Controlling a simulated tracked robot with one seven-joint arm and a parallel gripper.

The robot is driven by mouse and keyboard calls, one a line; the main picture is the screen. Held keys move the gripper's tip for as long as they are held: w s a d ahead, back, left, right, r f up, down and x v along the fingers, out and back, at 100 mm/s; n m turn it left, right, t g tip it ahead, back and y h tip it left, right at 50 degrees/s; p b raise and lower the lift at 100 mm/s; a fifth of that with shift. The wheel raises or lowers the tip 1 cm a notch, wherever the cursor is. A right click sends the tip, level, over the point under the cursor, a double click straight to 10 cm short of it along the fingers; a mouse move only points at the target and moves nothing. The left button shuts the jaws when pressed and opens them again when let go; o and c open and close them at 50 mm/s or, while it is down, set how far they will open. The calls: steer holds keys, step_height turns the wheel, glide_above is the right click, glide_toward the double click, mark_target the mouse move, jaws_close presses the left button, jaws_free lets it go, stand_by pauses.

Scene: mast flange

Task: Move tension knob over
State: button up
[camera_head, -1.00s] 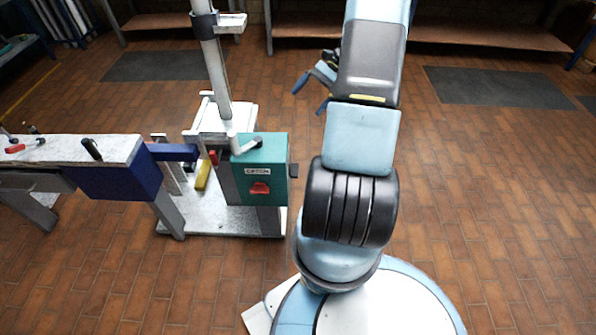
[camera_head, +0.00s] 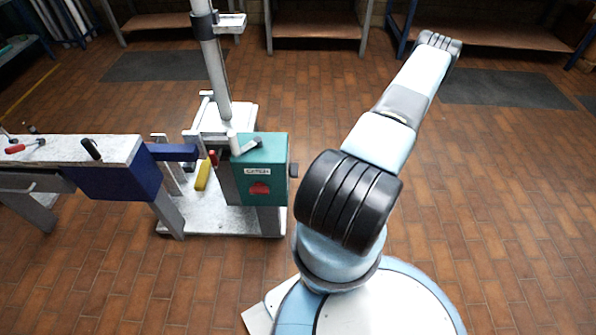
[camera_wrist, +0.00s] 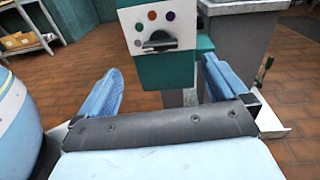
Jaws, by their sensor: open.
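The likely tension knob (camera_wrist: 160,42) is a dark pointer-shaped knob on a pale panel with several coloured dots, on the teal box (camera_wrist: 165,73) in the wrist view. In the head view, a dark knob (camera_head: 294,169) sticks out of the right side of the teal box (camera_head: 275,147). My gripper (camera_wrist: 162,64) is open, with one blue finger left of the box and one to the right. The knob shows between and beyond the fingers, and I see no contact.
A red part (camera_head: 260,188) sits on the teal box's front. A grey mast (camera_head: 222,85) rises behind it. A bench with a blue section (camera_head: 118,182) stands to the left. Open brick floor (camera_head: 500,200) lies to the right. A grey block (camera_wrist: 240,45) stands near the right finger.

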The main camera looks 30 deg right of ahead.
mark_target(294, 170)
steer(key=w+a+f, duration=0.1)
steer(key=w+a, duration=0.2)
steer(key=a, duration=0.3)
steer(key=w+a+f+m+t, duration=0.1)
steer(key=w+a, duration=0.2)
steer(key=a, duration=0.2)
steer(key=shift+w+a+f, duration=0.25)
steer(key=shift+w+a, duration=0.1)
steer(key=shift+a, duration=0.05)
steer(key=c, duration=1)
